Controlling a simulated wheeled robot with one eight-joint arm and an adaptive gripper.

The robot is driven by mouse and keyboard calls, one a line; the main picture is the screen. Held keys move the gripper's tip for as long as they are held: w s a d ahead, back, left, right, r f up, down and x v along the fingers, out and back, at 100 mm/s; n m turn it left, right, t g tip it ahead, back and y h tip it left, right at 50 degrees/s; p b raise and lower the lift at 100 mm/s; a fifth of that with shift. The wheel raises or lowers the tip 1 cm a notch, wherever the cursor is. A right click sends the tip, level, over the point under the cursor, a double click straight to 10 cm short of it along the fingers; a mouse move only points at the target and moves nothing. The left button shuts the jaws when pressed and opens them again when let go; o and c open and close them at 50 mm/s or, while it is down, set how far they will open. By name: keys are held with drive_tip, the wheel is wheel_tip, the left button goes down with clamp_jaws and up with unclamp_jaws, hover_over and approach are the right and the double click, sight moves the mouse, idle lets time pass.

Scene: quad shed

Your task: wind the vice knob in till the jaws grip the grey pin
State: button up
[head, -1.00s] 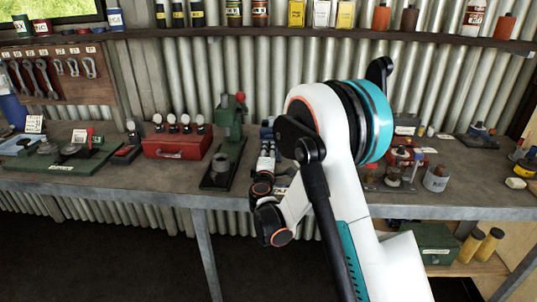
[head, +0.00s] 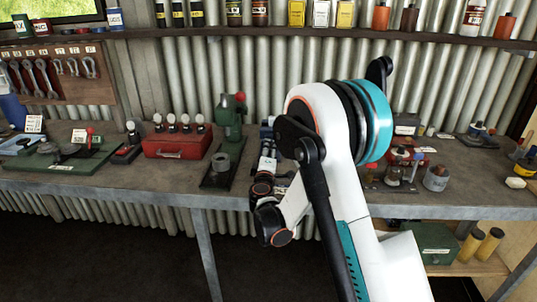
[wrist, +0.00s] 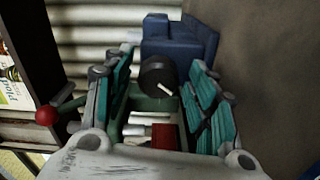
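The blue vice (wrist: 180,38) stands at the top middle of the wrist view. Its round black knob (wrist: 158,76) with a white mark faces me. My gripper (wrist: 164,98) is open, with one teal-padded finger on each side of the knob and gaps between pads and knob. A red block (wrist: 165,137) and a small light-grey piece (wrist: 135,131) show lower between the fingers; I cannot tell whether that piece is the grey pin. The jaws are not clearly visible. In the head view my gripper (head: 268,148) is over the bench, and my arm hides most of the vice.
A green press (head: 231,115) with a red-ended handle stands just left of my gripper. A red case (head: 177,143) with dial gauges stands farther left. The bench (head: 110,181) has a bare front strip. A corrugated wall (head: 295,75) closes the back.

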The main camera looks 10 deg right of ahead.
idle(0.3)
drive_tip(key=v, duration=1.2)
drive_tip(key=shift+r, duration=0.1)
